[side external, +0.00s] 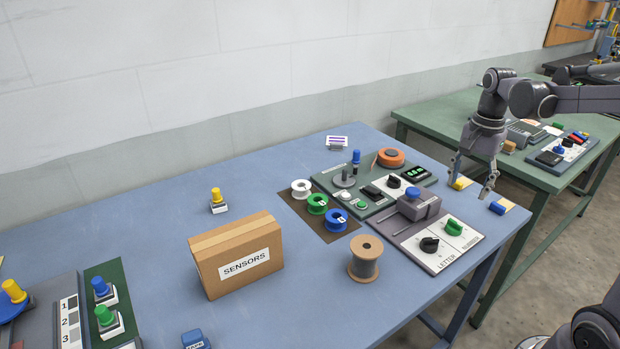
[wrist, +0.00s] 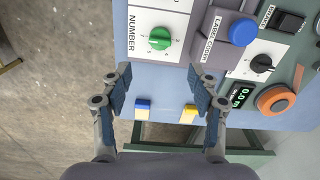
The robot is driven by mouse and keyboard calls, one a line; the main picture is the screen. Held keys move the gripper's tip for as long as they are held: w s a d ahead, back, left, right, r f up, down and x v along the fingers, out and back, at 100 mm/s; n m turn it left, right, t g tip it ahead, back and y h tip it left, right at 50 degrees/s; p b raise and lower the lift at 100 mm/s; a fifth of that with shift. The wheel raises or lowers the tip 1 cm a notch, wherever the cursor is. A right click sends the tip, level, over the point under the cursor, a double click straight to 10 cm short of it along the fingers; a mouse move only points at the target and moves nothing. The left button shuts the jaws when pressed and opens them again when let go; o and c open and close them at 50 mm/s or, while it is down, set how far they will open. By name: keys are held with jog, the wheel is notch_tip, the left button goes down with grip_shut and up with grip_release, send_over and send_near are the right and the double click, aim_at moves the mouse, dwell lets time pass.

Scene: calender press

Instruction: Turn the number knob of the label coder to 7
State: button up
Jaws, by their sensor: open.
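The label coder (wrist: 208,40) is a grey unit with a big blue button (wrist: 243,32) on top. Its white panel carries the green number knob (wrist: 159,38), with small digits around it that are too small to read surely; I cannot tell which digit it points to. In the side view the green knob (side external: 454,227) sits at the panel's right, beside the black letter knob (side external: 429,244). My gripper (side external: 470,190) is open and empty above the table's right edge, apart from the knob. In the wrist view my gripper's fingertips (wrist: 160,73) are spread below the green knob.
A blue block (wrist: 142,104) and a yellow block (wrist: 189,112) lie near the table edge below my gripper. A spool (side external: 365,258) stands left of the coder panel. A control panel with an orange reel (side external: 391,157) lies behind. A green table (side external: 420,118) stands beyond.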

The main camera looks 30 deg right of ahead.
aim_at(456, 222)
jog(key=shift+r, duration=0.4)
jog(key=shift+m, duration=0.7)
notch_tip(456, 222, down, 12)
jog(key=shift+f, duration=0.1)
jog(key=c, duration=1.2)
